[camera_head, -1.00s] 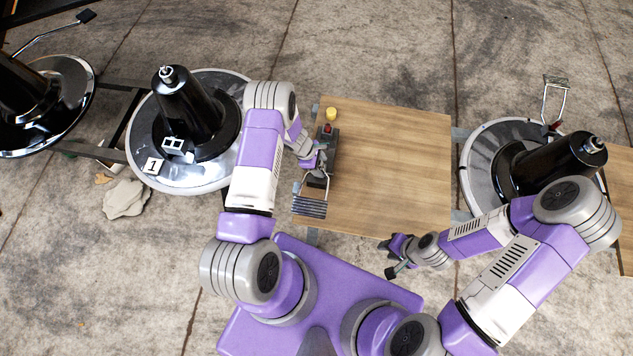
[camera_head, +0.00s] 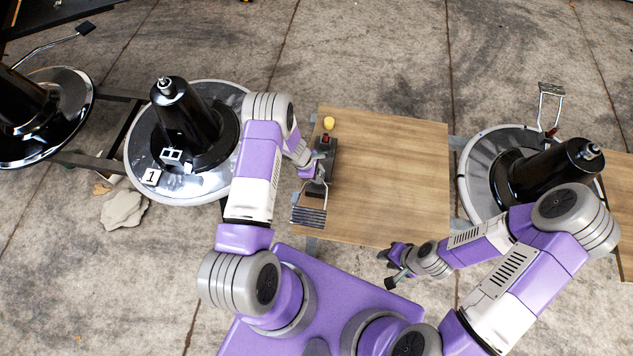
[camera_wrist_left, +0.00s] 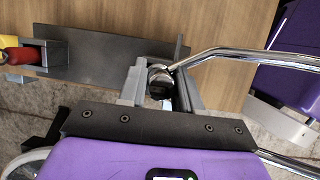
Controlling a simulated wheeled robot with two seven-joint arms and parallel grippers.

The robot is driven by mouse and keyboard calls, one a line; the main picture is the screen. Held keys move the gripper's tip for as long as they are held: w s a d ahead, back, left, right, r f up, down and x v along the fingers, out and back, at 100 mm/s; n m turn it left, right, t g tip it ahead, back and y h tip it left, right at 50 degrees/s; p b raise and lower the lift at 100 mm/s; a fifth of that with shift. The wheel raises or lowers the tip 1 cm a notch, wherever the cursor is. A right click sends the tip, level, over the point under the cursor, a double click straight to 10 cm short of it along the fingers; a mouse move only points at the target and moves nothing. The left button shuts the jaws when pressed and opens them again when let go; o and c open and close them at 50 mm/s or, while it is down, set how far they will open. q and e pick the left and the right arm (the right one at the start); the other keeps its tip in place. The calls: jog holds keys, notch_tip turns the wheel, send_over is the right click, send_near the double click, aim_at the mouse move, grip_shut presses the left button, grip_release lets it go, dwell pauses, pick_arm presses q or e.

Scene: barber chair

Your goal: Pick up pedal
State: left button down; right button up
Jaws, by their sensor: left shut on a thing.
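The pedal (camera_head: 309,215), a ridged dark plate on bent chrome rods, is at the left edge of the wooden table, joined to a dark bracket (camera_head: 328,158). My left gripper (camera_head: 317,183) is at the table's left edge. In the left wrist view my left gripper (camera_wrist_left: 160,88) is shut on the metal joint at the end of the pedal's chrome rod (camera_wrist_left: 250,54). The bracket plate (camera_wrist_left: 110,66) lies just beyond the fingers. My right gripper (camera_head: 386,268) is open and empty off the table's front edge, with its fingers spread apart.
The wooden table (camera_head: 390,180) is mostly bare. A yellow knob (camera_head: 329,123) and a red part sit by the bracket. Round chair bases with black columns stand left (camera_head: 195,130) and right (camera_head: 548,170) of the table. Grey debris (camera_head: 123,210) lies on the floor at the left.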

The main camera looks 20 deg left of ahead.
pick_arm(q)
notch_tip(320, 180, up, 27)
jog(key=p, duration=1.2)
jog(key=shift+f+p, duration=0.2)
jog(key=shift+p, duration=0.2)
jog(key=shift+d, duration=0.1)
